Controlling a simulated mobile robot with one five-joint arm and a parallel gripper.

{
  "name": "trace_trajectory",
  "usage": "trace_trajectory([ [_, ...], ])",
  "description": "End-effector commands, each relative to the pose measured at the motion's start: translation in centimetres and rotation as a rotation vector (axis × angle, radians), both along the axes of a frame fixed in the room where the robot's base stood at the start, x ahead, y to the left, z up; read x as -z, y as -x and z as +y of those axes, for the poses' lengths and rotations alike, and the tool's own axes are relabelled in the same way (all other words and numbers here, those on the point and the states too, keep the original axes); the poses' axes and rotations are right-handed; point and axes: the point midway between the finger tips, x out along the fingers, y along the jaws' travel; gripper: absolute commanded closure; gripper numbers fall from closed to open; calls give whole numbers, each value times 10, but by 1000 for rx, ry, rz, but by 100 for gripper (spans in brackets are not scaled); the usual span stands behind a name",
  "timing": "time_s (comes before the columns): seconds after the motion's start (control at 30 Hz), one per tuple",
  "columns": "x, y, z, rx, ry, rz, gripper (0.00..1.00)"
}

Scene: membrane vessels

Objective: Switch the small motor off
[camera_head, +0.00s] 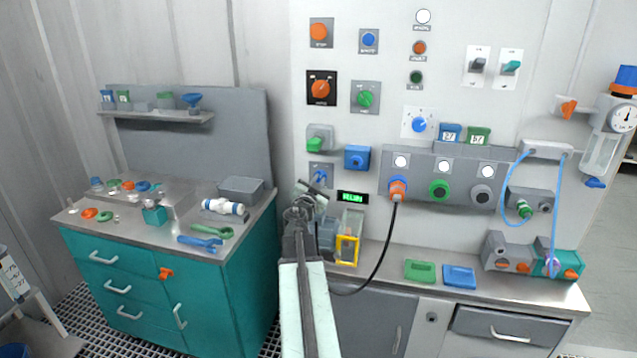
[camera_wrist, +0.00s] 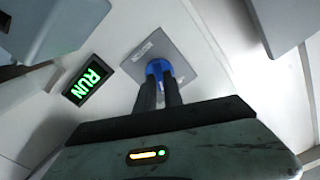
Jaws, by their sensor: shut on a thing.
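A blue knob (camera_head: 319,177) sits on a small grey plate on the wall panel. It also shows in the wrist view (camera_wrist: 158,67), at the tips of my fingers. My gripper (camera_wrist: 158,80) is shut on the blue knob, and the fingers hide part of it. In the head view, my gripper (camera_head: 317,186) reaches up to this plate from below. A small display (camera_head: 353,198) right of the knob reads RUN in green, and the wrist view shows the lit display (camera_wrist: 88,81) too. A grey motor-like body (camera_head: 327,234) stands behind my arm, partly hidden.
A blue box (camera_head: 357,157) and a grey box with a green part (camera_head: 319,139) sit close above the knob. A yellow-framed guard (camera_head: 347,250) stands on the bench, and a black cable (camera_head: 383,250) hangs nearby. A teal cabinet (camera_head: 190,275) is at left.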

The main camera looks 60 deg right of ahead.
Motion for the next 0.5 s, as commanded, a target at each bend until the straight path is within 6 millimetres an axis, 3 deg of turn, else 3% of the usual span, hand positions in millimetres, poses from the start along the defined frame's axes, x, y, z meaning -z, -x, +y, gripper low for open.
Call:
trace_trajectory([
  [0.5,0,-1,1,1,121,379,100],
])
